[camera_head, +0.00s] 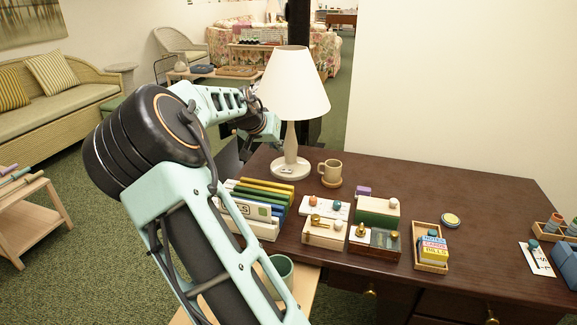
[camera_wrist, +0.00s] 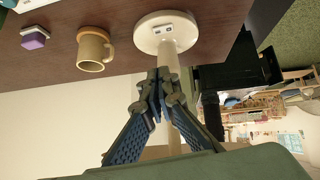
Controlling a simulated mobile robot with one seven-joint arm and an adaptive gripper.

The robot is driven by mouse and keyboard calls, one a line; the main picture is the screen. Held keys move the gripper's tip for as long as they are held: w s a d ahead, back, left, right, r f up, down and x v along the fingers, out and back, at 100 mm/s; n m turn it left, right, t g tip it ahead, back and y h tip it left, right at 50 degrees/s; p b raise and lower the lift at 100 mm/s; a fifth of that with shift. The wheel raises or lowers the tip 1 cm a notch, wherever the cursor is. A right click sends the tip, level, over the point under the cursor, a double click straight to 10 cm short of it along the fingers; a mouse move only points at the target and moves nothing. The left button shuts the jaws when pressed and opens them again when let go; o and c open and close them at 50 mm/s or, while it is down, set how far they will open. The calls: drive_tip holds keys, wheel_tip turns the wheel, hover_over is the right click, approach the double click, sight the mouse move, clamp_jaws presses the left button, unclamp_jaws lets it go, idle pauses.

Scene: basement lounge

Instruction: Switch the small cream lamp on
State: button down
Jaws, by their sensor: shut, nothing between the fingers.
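The small cream lamp (camera_head: 291,136) stands upright at the back left of the dark desk, with a pale cone shade (camera_head: 293,85) and a round base (camera_head: 290,170). I cannot tell for sure whether it is lit. The wrist view, turned upside down, shows its base (camera_wrist: 150,43) with a small switch plate (camera_wrist: 165,28) on top, and its stem running behind my fingers. My gripper (camera_wrist: 161,78) is shut and empty, pointing toward the base and close to the stem; I cannot tell whether it touches. In the head view my fingers are hidden around the lamp's left side.
A tan mug (camera_head: 330,171) on a coaster stands right of the lamp base. The desk's middle right (camera_head: 450,185) is mostly clear. A pale wall rises behind.

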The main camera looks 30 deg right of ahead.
drive_tip(key=shift+w+f, duration=0.15)
drive_tip(key=shift+w, duration=0.05)
idle(0.3)
drive_tip(key=b, duration=0.2)
hover_over(287, 170)
drive_tip(key=s, duration=0.1)
drive_tip(key=f, duration=0.7)
drive_tip(key=shift+s+a+f, duration=0.2)
drive_tip(key=shift+a, duration=0.15)
wheel_tip(287, 170, down, 2)
drive_tip(key=shift+s+f+b, duration=0.15)
drive_tip(key=shift+f+b, duration=0.1)
drive_tip(key=shift+b, duration=0.1)
drive_tip(key=shift+f, duration=0.55)
